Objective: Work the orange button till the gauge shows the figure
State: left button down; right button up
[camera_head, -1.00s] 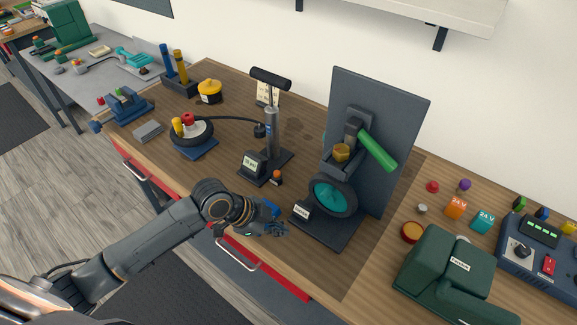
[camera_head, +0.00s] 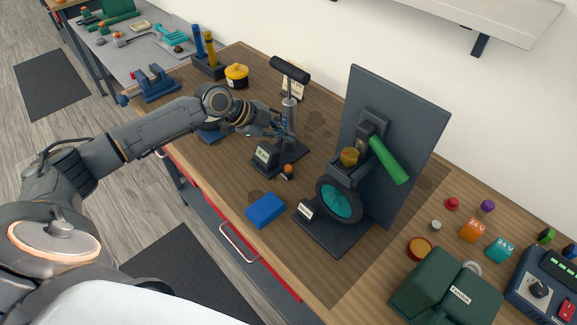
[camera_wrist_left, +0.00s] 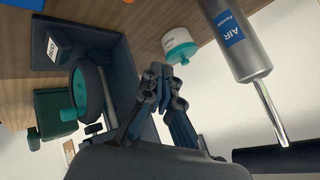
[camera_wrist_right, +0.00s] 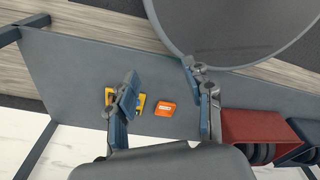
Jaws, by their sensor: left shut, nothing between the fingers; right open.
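The orange button (camera_head: 288,170) sits on the base of the floor-pump stand, in front of its upright cylinder. The dark gauge box (camera_head: 266,153) stands just left of it; its pale display is too small to read. My left gripper (camera_head: 286,133) is shut and empty, beside the pump cylinder, above and behind the button and apart from it. Its closed fingers also show in the left wrist view (camera_wrist_left: 166,78), near the grey AIR cylinder (camera_wrist_left: 232,40). A pale card (camera_head: 292,88) behind the pump is partly hidden and unreadable. My right gripper (camera_wrist_right: 160,95) is open and empty.
A blue block (camera_head: 265,209) lies near the bench's front edge. A wheel stand with a green handle (camera_head: 390,160) rises right of the pump. A yellow pot (camera_head: 236,76) and a blue vise (camera_head: 155,84) stand to the left. Clear wood lies before the button.

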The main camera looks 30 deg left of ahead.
pick_arm(q)
jog(key=f, duration=0.1)
jog(key=b, duration=0.5)
send_over(285, 168)
notch_tip(285, 168, down, 7)
jog(key=shift+w, duration=0.1)
jog(key=shift+f+b, duration=0.4)
jog(key=shift+b, duration=0.15)
dwell(0.6)
jog(key=shift+f+b, duration=0.4)
